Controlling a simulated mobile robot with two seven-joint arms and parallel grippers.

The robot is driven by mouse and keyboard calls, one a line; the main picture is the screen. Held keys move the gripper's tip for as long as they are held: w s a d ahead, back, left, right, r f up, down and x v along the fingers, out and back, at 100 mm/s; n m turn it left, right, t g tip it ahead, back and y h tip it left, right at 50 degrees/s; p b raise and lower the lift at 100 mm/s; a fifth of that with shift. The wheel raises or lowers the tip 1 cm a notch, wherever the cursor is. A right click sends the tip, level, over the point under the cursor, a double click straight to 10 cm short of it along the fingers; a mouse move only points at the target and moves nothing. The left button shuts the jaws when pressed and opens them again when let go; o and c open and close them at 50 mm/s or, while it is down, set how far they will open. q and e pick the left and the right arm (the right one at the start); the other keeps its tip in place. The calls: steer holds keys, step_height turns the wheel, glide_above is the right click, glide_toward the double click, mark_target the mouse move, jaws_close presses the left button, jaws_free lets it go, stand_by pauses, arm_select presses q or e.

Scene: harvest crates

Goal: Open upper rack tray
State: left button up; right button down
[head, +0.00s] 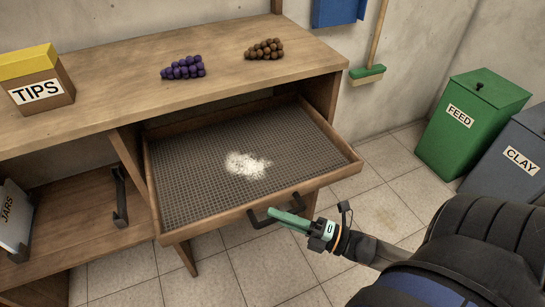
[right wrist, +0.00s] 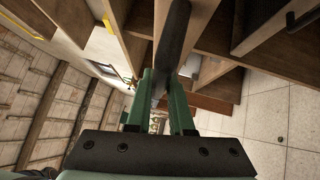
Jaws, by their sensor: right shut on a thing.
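The upper rack tray (head: 215,224) is a wooden frame with a grey mesh bottom. In the head view it stands well out from the bench, above the floor. A patch of white powdery stuff (head: 246,166) lies on its mesh. A dark bar handle (head: 257,221) is on its front. My right gripper (head: 276,214), with green fingers, is at this handle and shut on it. In the right wrist view the dark handle (right wrist: 173,40) runs between the green fingers (right wrist: 162,88). The fingers hide part of the handle. My left gripper is not in view.
The bench top (head: 120,85) holds a TIPS box (head: 38,88), a purple cluster (head: 184,68) and a brown cluster (head: 264,49). A JARS box (head: 14,215) is on the lower shelf. Green FEED (head: 470,125) and grey CLAY (head: 512,160) bins stand right. Tiled floor is free between.

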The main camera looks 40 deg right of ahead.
steer(key=s+a+p, duration=0.1)
steer(key=s+p, duration=0.1)
steer(key=s, duration=0.5)
steer(key=shift+a, duration=0.35)
steer(key=c, duration=0.8)
jaws_free()
steer(key=v, duration=1.2)
steer(key=shift+s+d, duration=0.2)
